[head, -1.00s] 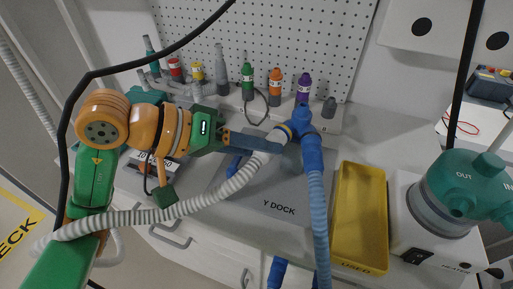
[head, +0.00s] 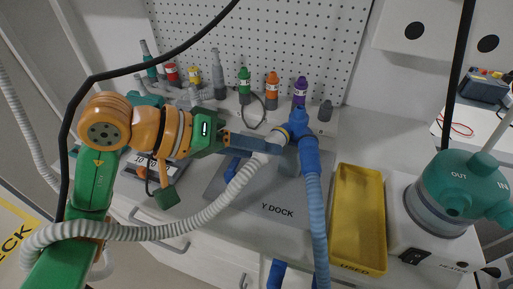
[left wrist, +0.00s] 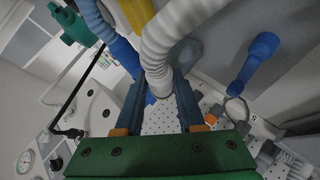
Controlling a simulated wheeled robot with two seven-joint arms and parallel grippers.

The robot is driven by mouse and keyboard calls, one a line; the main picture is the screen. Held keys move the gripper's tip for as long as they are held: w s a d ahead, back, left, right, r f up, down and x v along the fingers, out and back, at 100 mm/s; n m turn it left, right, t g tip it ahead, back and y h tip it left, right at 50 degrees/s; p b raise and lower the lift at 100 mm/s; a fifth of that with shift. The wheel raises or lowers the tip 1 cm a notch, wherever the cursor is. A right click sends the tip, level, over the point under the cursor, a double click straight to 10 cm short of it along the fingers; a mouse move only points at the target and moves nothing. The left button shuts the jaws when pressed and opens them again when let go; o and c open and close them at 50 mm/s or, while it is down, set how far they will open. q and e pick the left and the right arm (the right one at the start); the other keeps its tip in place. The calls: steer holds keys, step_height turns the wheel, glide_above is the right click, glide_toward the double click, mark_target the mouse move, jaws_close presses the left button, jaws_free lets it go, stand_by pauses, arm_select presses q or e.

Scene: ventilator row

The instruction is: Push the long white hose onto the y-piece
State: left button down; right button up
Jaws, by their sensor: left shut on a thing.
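The long white hose (head: 236,190) runs from the lower left up to my left gripper (head: 272,146), which is shut on its end. In the left wrist view, the white ribbed hose (left wrist: 165,45) passes between the two fingers of my left gripper (left wrist: 160,95). The blue y-piece (head: 299,122) stands above the Y dock (head: 275,209), with a blue hose (head: 316,205) hanging from it. The white hose's end, near a yellow band, meets the y-piece's left side. I cannot tell how far it is seated.
A yellow tray (head: 345,264) lies right of the blue hose. Several coloured connectors, one orange (head: 272,86), stand along the pegboard (head: 290,35). A teal humidifier chamber (head: 455,188) is at the right. A black cable (head: 150,63) crosses the upper left.

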arm_select(q)
steer(key=shift+r, duration=0.15)
steer(key=c, duration=0.8)
jaws_free()
steer(key=shift+w, duration=0.1)
steer(key=o, duration=0.4)
steer(key=shift+d, duration=0.1)
steer(key=shift+c, duration=0.2)
steer(key=shift+w, duration=0.15)
